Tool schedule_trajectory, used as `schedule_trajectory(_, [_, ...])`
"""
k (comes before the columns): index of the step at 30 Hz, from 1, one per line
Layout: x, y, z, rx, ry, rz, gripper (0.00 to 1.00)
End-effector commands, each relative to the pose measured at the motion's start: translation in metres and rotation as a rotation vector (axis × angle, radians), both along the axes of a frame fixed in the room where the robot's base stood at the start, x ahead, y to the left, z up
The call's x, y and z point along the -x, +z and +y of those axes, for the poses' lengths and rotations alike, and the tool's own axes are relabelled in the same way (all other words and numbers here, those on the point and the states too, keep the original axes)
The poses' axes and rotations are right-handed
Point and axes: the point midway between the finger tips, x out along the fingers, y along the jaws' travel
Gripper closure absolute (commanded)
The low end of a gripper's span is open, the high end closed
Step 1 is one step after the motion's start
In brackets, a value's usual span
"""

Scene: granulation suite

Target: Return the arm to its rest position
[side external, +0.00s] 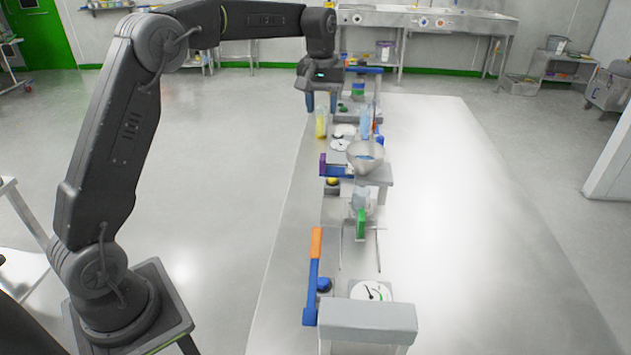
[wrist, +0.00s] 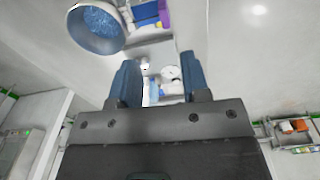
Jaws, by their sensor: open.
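My gripper (side external: 321,103) hangs fingers down over the far part of the long white bench (side external: 450,200) in the side view, with my arm stretched out to it from the left. In the wrist view its two blue fingers (wrist: 155,85) stand apart with no object held between them. A container with yellow contents (side external: 321,122) stands just below and beside the fingers in the side view. I cannot tell whether they touch it.
A metal bowl with blue contents (side external: 365,156) sits mid-row; it also shows in the wrist view (wrist: 96,27). Nearer are a blue lever with an orange grip (side external: 315,262), a dial (side external: 371,292) and a grey block (side external: 367,318). The bench's right side is clear.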

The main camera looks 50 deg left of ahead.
Motion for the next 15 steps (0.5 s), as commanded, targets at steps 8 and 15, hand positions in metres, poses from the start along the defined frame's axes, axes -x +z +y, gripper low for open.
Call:
schedule_trajectory(8, [0.093,0.057,-0.059,-0.047,-0.225,-0.137,0.57])
schedule_trajectory(15, [0.186,0.063,-0.097,-0.096,-0.415,-0.253,0.57])
